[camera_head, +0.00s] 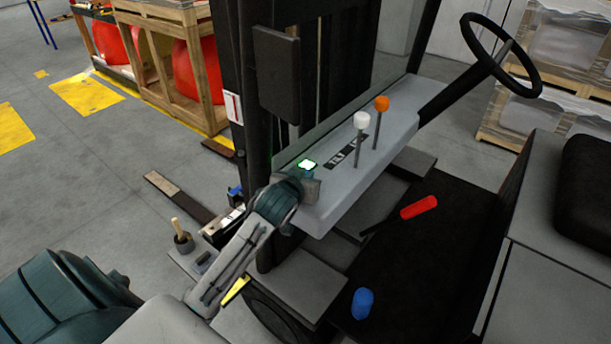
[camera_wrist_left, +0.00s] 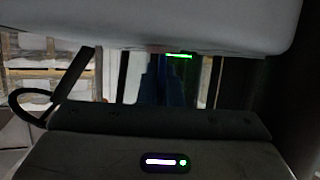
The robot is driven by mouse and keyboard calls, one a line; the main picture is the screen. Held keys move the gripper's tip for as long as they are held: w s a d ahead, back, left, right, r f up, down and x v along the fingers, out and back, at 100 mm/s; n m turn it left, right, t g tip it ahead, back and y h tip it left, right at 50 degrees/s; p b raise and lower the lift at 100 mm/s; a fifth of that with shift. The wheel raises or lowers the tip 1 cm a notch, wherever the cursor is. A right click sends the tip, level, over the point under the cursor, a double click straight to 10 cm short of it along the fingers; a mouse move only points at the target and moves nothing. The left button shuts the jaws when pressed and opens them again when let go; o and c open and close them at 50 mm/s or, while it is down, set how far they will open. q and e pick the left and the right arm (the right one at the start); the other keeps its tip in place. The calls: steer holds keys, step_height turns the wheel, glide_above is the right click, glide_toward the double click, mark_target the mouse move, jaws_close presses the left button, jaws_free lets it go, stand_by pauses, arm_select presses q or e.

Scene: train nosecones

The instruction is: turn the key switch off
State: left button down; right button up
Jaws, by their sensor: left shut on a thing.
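The key switch is on the near left end of the grey dashboard (camera_head: 343,189); my left gripper (camera_head: 309,187) hides it in the head view. That gripper is shut at this spot, beside a small green-lit display (camera_head: 308,164). In the left wrist view, dark bluish shapes show at the middle, with a green glow (camera_wrist_left: 179,55) beside them. The key itself cannot be made out, so its angle cannot be told. My right gripper is not in view.
White (camera_head: 361,120) and orange (camera_head: 381,104) lever knobs rise from the dashboard. A black steering wheel (camera_head: 484,30) stands at its far end. A red handle (camera_head: 419,207) and blue knob (camera_head: 362,303) sit below. A dark mast (camera_head: 228,75) rises behind my left gripper.

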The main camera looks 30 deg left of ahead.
arm_select(q)
steer(key=shift+d+n+g+y, duration=0.1)
steer(key=shift+n+g+y, duration=0.2)
steer(key=shift+n+y, duration=0.45)
steer(key=shift+n+g+y+p, duration=0.3)
steer(key=shift+n+g+y, duration=0.2)
steer(key=shift+n+y, duration=0.4)
steer(key=n+g+y+b, duration=0.1)
steer(key=n+y, duration=0.1)
steer(key=shift+f+n+g+y, duration=0.15)
steer(key=shift+n+g+y, duration=0.2)
steer(key=shift+g, duration=0.05)
steer(key=n+g+y+b, duration=0.2)
steer(key=n+g+b, duration=0.1)
steer(key=shift+f+y, duration=0.1)
steer(key=shift+y, duration=0.2)
steer(key=n+g+y+b, duration=0.1)
steer(key=n+g+b, duration=0.2)
steer(key=n+g, duration=0.1)
steer(key=shift+r+n+g+y+b, duration=0.2)
steer(key=shift+n+g+y+b, duration=0.1)
steer(key=shift+n+g+b, duration=0.4)
